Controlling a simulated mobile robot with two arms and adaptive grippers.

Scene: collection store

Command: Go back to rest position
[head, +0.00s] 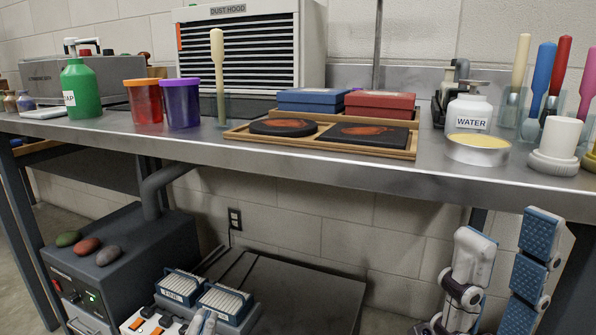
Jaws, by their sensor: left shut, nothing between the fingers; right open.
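My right gripper (508,232) is at the lower right, in front of and below the bench edge. Its two fingers with blue pads point up and stand apart, with nothing between them. The tips of my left gripper (203,320) show at the bottom edge, in front of the boxes on the floor-level unit. They are close together and hold nothing that I can see. The rest of the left gripper is cut off by the frame.
The metal bench (330,172) runs across the view. On it are a wooden tray (240,134), a green bottle (82,92), orange (145,103) and purple (181,104) cups, and a water bottle (470,108). A dark machine (125,262) stands below left.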

